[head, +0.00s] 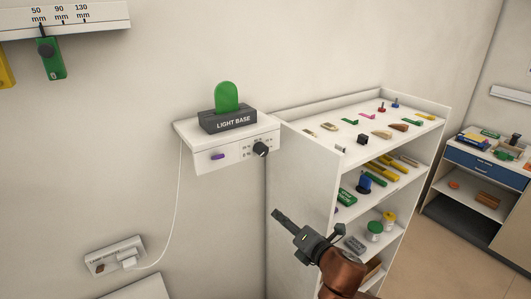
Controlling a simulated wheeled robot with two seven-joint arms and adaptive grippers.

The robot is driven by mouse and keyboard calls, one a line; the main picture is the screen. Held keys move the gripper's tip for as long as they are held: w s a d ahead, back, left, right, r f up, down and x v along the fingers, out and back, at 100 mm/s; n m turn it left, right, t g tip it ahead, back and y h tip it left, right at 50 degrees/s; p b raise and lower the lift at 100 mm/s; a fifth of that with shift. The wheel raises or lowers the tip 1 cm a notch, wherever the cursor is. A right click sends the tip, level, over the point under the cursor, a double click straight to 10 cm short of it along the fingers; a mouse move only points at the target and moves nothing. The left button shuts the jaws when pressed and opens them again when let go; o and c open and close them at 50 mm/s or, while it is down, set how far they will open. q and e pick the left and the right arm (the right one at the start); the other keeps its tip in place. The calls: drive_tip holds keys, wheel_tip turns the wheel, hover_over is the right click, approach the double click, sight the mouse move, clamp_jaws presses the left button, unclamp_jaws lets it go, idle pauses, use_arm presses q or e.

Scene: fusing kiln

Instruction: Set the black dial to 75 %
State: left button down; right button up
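The black dial (260,149) sits on the right part of the front face of a white wall-mounted box (205,166). Small printed marks surround the dial, too small to read, and its setting cannot be told. A purple control (217,156) is on the same face, to the left. My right gripper (280,216) is below and slightly right of the dial, apart from it, pointing up and left. Its fingers look narrow from here, and I cannot tell whether they are open or shut. My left gripper is not in view.
A dark block marked LIGHT BASE (228,119) with a green rounded piece (227,97) stands on the box. A white cable runs down to a wall socket (115,256). A white shelf unit (301,167) with several small items stands close on the right.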

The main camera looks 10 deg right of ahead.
sight(264, 151)
wheel_tip(264, 151, up, 21)
drive_tip(key=a+n+t+y, duration=0.2)
drive_tip(key=n+t, duration=0.1)
drive_tip(key=n, duration=0.7)
drive_tip(key=shift+n, duration=0.3)
drive_tip(key=x, duration=0.7)
drive_tip(key=shift+w+a+f, duration=0.2)
drive_tip(key=shift+w+f, duration=0.05)
drive_tip(key=shift+w, duration=0.1)
drive_tip(key=shift+c, duration=0.5)
drive_tip(key=c, duration=1.1)
drive_tip(key=shift+o, duration=0.2)
drive_tip(key=shift+p, duration=0.3)
